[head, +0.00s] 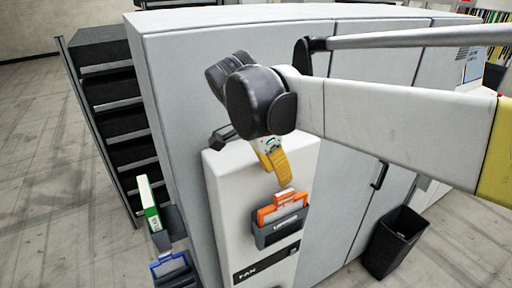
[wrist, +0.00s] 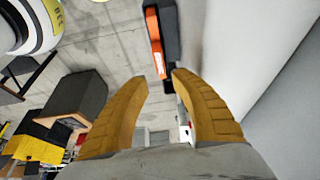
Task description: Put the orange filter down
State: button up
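The orange filter (head: 268,215) sits upright in a dark grey holder (head: 276,233) on the front of a white unit labelled FAN. Its lower part is hidden by the holder. The orange filter (wrist: 154,42) and the grey holder (wrist: 174,30) also show at the top middle of the wrist view, beyond the fingertips. My gripper (head: 284,182) has yellow fingers and hangs just above the filter in the head view. In the wrist view my gripper (wrist: 160,80) is open, with a clear gap between the fingers and nothing held.
A green and white piece (head: 149,204) and a blue piece (head: 168,265) sit in holders at the lower left. Grey cabinets (head: 180,90) stand behind the white unit (head: 225,200). A black bin (head: 395,243) is at the right, black drawers (head: 110,90) at the left.

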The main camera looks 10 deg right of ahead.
jog(key=s+d+f+n+t+y, duration=0.4)
jog(key=s+f+n, duration=0.3)
jog(key=s+n, duration=0.4)
jog(key=n+t, duration=0.1)
jog(key=n, duration=0.2)
jog(key=shift+s+d+f+t, duration=0.2)
jog(key=shift+f+t, duration=0.15)
jog(key=shift+t, duration=0.05)
